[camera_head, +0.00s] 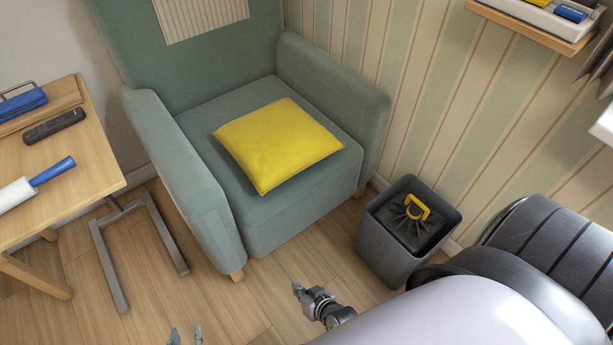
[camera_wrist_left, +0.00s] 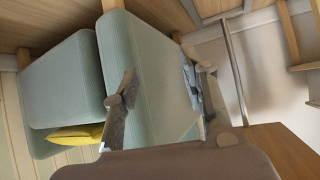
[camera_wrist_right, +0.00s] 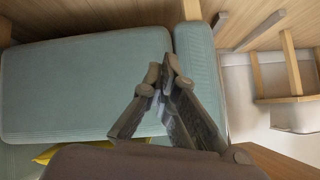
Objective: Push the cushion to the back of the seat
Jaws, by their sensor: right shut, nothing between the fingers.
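The yellow square cushion (camera_head: 278,144) lies flat on the seat (camera_head: 275,215) of a green armchair, nearer the front than the backrest (camera_head: 215,60). A strip of bare seat shows behind it. The cushion also shows partly at lower left in the left wrist view (camera_wrist_left: 75,134) and as a sliver in the right wrist view (camera_wrist_right: 48,154). My left gripper (camera_head: 185,337) is at the bottom edge, in front of the chair, with its fingers apart and empty. My right gripper (camera_head: 299,290) is shut and empty, in front of the seat. Neither touches the cushion.
Armrests (camera_head: 185,180) flank the seat. A grey bin (camera_head: 385,245) stands right of the chair by the striped wall. A wooden table (camera_head: 85,155) at left holds a remote (camera_head: 55,126) and a blue-handled item (camera_head: 35,182). A shelf (camera_head: 535,20) is at upper right.

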